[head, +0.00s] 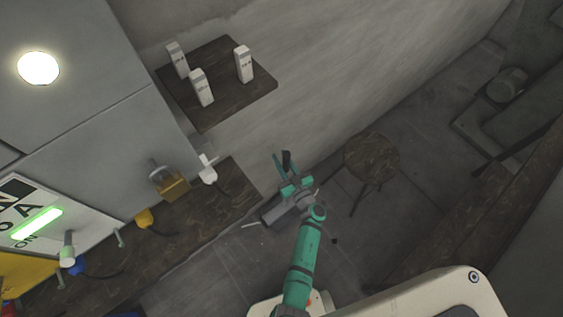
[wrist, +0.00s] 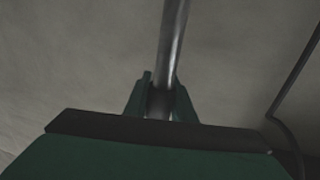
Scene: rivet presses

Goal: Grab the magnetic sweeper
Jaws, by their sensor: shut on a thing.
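My gripper (wrist: 160,97) shows in the wrist view with its two dark green fingers closed on either side of a grey metal rod, the handle of the magnetic sweeper (wrist: 173,40). The rod rises from between the fingers to the top of the picture. In the head view, my gripper (head: 287,178) is at the end of the teal arm near the wall, with a dark handle end (head: 287,157) beside its fingers. The rest of the sweeper is hidden or cannot be told from my wrist.
A round wooden stool (head: 371,158) stands right of my gripper. A dark wooden shelf (head: 232,111) with several white upright boxes is on the wall. A dark bench (head: 226,203) with a brass padlock-like item (head: 169,184) lies to the left. Grey floor is open around the stool.

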